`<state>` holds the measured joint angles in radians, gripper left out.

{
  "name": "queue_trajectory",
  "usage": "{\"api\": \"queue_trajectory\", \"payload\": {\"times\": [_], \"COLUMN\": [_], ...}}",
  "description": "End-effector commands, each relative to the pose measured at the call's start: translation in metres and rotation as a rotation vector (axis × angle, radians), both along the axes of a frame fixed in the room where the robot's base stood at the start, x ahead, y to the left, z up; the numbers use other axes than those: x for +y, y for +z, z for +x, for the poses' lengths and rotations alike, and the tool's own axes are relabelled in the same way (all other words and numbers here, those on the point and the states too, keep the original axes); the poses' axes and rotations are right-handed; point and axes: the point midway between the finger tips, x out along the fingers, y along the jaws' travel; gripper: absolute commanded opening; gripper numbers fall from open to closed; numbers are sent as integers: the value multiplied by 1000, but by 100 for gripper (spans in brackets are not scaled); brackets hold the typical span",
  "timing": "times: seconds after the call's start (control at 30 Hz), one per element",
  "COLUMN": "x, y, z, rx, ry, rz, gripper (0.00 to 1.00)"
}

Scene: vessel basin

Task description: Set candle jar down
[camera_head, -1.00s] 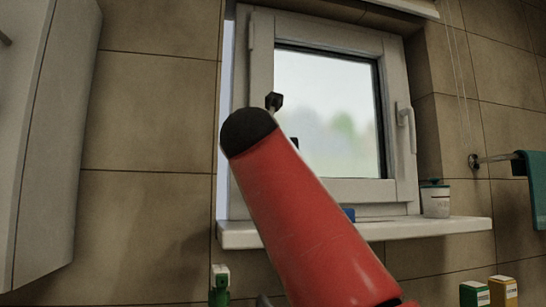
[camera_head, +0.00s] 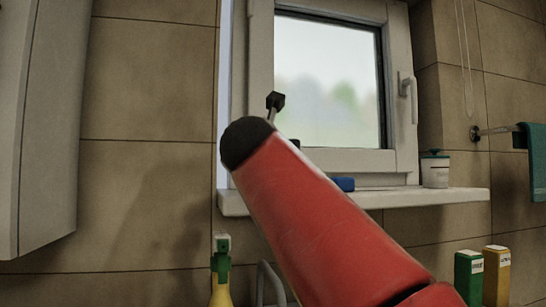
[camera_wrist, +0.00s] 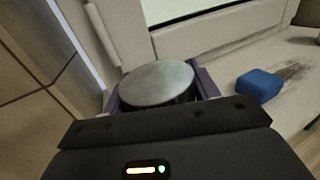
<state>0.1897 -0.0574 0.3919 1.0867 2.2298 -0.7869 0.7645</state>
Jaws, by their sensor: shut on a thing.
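In the wrist view, the candle jar (camera_wrist: 158,83) shows as a round grey lid-like top over a dark body. My gripper (camera_wrist: 160,94) is shut on it, with a purple finger on each side. The jar is over or on the pale window sill (camera_wrist: 222,62). I cannot tell whether its base touches the sill. In the head view, my red arm crosses in front of the sill (camera_head: 440,198) and hides my gripper and the jar.
A blue block (camera_head: 343,184) lies on the sill, right of the jar in the wrist view (camera_wrist: 259,85). A white tub with a green lid (camera_head: 435,170) stands at the sill's right. The closed window (camera_head: 330,85) rises behind. Bottles and boxes (camera_head: 468,275) stand below.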

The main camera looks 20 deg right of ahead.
Motion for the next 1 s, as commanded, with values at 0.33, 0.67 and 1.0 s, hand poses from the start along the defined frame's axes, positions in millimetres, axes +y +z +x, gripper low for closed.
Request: {"api": "queue_trajectory", "payload": {"times": [0.33,0.67,1.0], "x": [0,1,0], "y": [-5,-12,-12], "z": [0,0,0], "rx": [-1,-1,-1], "ry": [1,1,1], "rz": [0,0,0], "gripper": [29,29,85]}}
